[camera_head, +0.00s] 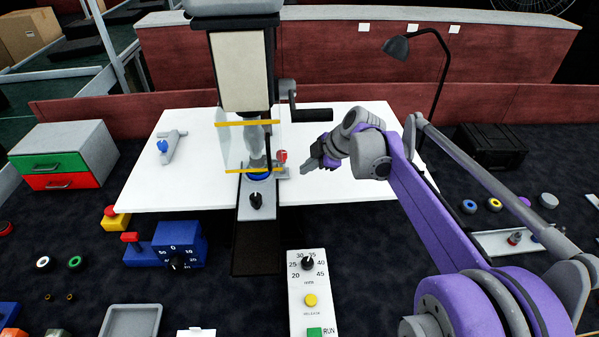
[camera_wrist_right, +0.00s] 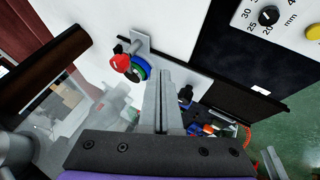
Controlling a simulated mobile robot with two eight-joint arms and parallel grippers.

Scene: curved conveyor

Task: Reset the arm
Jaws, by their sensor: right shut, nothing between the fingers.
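My right gripper (camera_head: 318,160) shows in the head view at the end of my purple and grey arm. It is above the white table, to the right of the upright machine (camera_head: 241,70). Its fingers are shut with nothing held. In the right wrist view the shut grey fingers (camera_wrist_right: 163,100) point up in the picture, just right of a red knob (camera_wrist_right: 121,62) and a green and blue ring (camera_wrist_right: 139,69). The red knob also shows in the head view (camera_head: 282,156), left of the gripper and apart from it. My left gripper is not in view.
A crank handle (camera_head: 311,115) sticks out from the machine near the gripper. A black lamp (camera_head: 397,47) stands at the back right. A control panel (camera_head: 296,293) lies in front. The table's right part is clear.

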